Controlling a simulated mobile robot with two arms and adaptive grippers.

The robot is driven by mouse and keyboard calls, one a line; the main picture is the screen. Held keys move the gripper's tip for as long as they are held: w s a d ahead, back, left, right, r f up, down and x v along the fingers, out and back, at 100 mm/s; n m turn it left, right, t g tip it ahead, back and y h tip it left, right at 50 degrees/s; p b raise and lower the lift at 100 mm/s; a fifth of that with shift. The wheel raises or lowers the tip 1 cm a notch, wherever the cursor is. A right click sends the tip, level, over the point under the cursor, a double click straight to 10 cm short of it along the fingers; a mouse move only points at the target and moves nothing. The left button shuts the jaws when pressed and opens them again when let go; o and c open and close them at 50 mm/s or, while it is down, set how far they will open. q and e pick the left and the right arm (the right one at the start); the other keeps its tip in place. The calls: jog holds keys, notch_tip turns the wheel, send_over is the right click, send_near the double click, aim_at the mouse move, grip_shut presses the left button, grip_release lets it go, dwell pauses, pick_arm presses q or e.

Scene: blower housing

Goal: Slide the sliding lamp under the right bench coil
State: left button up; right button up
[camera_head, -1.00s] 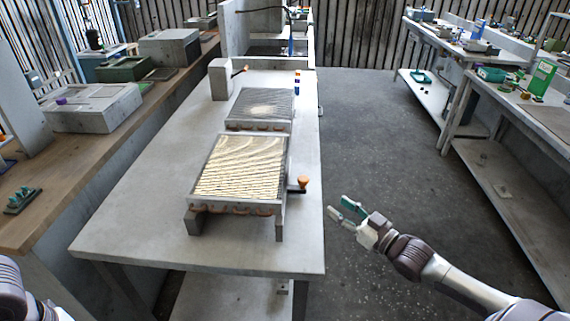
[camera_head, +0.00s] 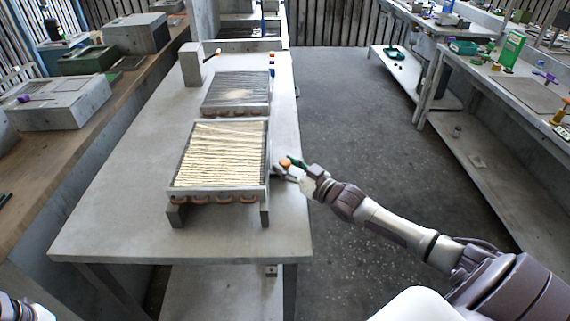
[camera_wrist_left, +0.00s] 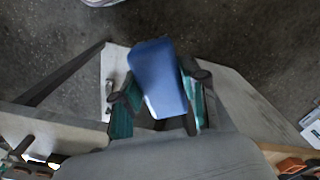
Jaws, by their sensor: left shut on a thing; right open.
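Two finned coils stand on a grey bench (camera_head: 120,215): a near coil (camera_head: 222,155) on short legs with copper bends, and a far coil (camera_head: 237,91) behind it. I cannot tell which one the task calls right. Warm light shows through the near coil's fins; the lamp body is hidden. An orange knob (camera_head: 285,163), seemingly the lamp's handle, sticks out at the near coil's right side. My right gripper (camera_head: 284,168) is open at the knob, its fingers around or beside it. In the left wrist view, my left gripper (camera_wrist_left: 160,108) is shut on a blue block (camera_wrist_left: 157,75).
A grey box with an orange-tipped lever (camera_head: 193,64) stands at the bench's back left. A wooden counter (camera_head: 60,150) with several boxes runs along the left. Open floor (camera_head: 365,110) lies right of the bench, before other workbenches (camera_head: 500,80).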

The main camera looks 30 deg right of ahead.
pick_arm(q)
jog(key=shift+w, duration=0.1)
pick_arm(e)
jog(key=shift+w+a, duration=0.15)
jog(key=shift+w, duration=0.3)
grip_shut()
